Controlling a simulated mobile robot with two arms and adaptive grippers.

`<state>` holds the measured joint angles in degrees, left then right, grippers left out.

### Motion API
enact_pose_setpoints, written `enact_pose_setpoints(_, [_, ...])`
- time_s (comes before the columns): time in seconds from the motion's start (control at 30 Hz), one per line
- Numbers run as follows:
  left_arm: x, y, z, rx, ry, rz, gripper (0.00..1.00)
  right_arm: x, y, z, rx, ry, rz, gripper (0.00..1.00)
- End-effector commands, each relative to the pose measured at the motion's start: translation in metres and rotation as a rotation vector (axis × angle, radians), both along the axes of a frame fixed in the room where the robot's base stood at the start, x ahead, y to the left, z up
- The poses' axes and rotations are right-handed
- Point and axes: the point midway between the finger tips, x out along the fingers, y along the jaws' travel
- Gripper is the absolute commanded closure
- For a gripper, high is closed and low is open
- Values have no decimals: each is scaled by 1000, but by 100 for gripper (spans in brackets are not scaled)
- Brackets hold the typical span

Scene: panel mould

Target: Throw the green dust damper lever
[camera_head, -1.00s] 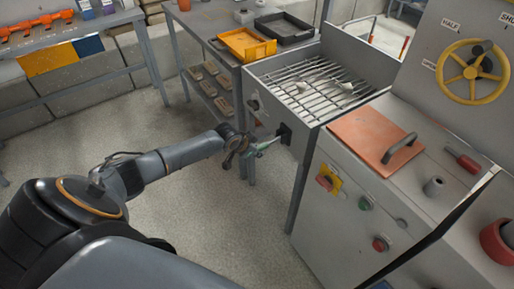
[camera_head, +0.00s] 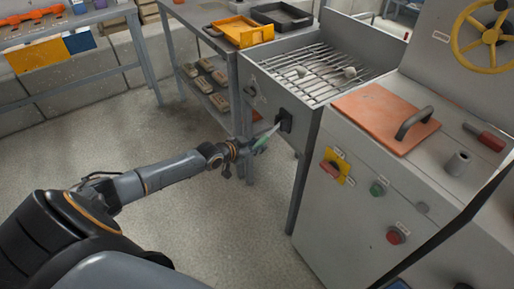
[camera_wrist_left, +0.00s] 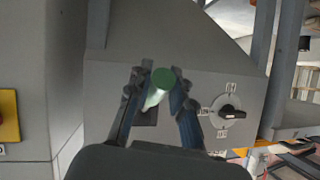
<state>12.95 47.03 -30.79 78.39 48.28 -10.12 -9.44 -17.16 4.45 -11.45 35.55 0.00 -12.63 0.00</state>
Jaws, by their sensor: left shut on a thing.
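The green dust damper lever (camera_head: 261,143) sticks out from a dark slotted plate (camera_head: 286,120) on the front of the grey grated unit. In the left wrist view the lever's round green end (camera_wrist_left: 164,78) faces the camera, with its pale shaft running down to the plate. My left gripper (camera_head: 248,147) is at the lever's end, and in the left wrist view its two fingers (camera_wrist_left: 162,88) stand on either side of the green grip, shut on it. My right gripper is in neither view.
A black rotary knob (camera_wrist_left: 230,112) sits beside the lever plate. The grated top (camera_head: 320,75) holds small pale pieces. The neighbouring cabinet carries a yellow-backed red switch (camera_head: 333,168), a green button (camera_head: 378,188) and a red button (camera_head: 396,235). Open floor lies below the arm.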

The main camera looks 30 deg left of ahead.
Motion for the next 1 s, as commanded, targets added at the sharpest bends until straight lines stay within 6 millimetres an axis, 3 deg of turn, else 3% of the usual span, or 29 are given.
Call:
enact_pose_setpoints(0.3, [1, -1, 1, -3, -3, 0, 100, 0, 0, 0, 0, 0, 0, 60])
enact_pose_setpoints(0.33, [1, -1, 1, -3, -3, 0, 73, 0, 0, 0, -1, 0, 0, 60])
enact_pose_setpoints(0.43, [1, -1, 0, -3, -2, 0, 55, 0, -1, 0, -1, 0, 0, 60])
enact_pose_setpoints(0.77, [-1, 0, 0, -2, 0, 0, 55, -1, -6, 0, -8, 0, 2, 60])
enact_pose_setpoints(1.0, [-23, 4, 10, -2, 2, -1, 55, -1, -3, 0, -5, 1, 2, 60])
